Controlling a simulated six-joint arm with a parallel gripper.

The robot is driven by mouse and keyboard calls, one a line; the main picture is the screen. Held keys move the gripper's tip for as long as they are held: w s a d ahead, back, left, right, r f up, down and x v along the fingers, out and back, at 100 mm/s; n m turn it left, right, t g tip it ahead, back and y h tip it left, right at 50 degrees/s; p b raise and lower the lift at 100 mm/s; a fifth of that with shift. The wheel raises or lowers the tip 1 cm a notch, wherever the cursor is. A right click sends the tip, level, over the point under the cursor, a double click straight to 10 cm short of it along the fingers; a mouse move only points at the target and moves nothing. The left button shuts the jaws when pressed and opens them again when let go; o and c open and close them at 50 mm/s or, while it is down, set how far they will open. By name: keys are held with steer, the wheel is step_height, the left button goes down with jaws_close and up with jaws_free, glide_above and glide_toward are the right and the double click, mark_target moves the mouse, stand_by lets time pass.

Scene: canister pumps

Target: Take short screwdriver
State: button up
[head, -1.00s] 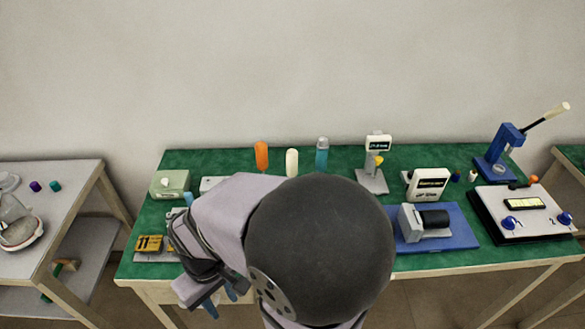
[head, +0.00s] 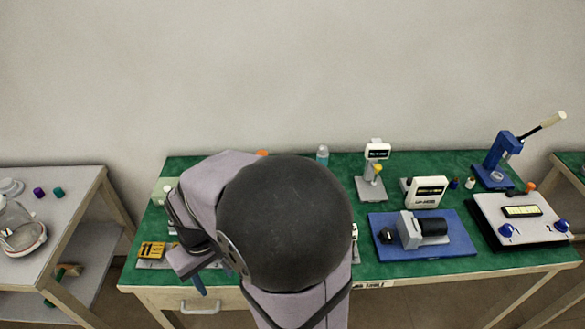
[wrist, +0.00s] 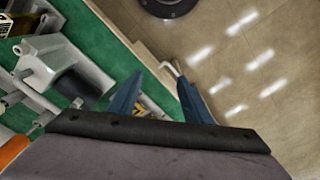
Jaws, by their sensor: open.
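No short screwdriver can be made out for certain. An orange handle (head: 262,153) barely shows above my arm at the back of the green table in the head view; the rest is hidden. An orange handle (wrist: 14,148) also shows at the lower left edge of the wrist view, cut off; I cannot tell if it is the same one. My gripper (wrist: 161,77) is open, its two blue fingers apart with nothing held. It is over the table's front edge, near the drawer handle (wrist: 178,66). In the head view my arm hides most of it.
A yellow-black block (head: 152,249) lies at the table's front left. A blue plate with a grey motor (head: 411,230) is right of my arm. Bare floor (wrist: 250,60) lies beyond the table edge.

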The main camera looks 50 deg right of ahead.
steer(key=w+d+r+m+t+h+p, duration=0.1)
steer(key=w+d+r+p, duration=0.25)
steer(key=w+d, duration=0.35)
steer(key=w+d+r+m+p, duration=0.25)
steer(key=w+d+r, duration=0.2)
steer(key=d, duration=0.45)
steer(key=w+d+r+m+t+h+p, duration=0.1)
steer(key=w+d+r+p, duration=0.2)
steer(key=w+d+r, duration=0.4)
steer(key=s+d+f+p, duration=0.2)
steer(key=s+d, duration=0.1)
steer(key=d, duration=1)
steer(key=s+f+n+g+y+b, duration=0.1)
steer(key=s+f, duration=0.1)
steer(key=s+f+n+g, duration=0.1)
steer(key=s+f, duration=0.1)
steer(key=f, duration=0.1)
steer(key=shift+s+f+y+b, duration=0.25)
steer(key=shift+s+y+b, duration=0.15)
steer(key=shift+s+a+f+g, duration=0.15)
steer(key=shift+s+f+g, duration=0.15)
steer(key=shift+s, duration=0.2)
steer(key=shift+w+f+p, duration=0.1)
steer(key=shift+f+p, duration=1.85)
steer(key=shift+f, duration=1.65)
jaws_close()
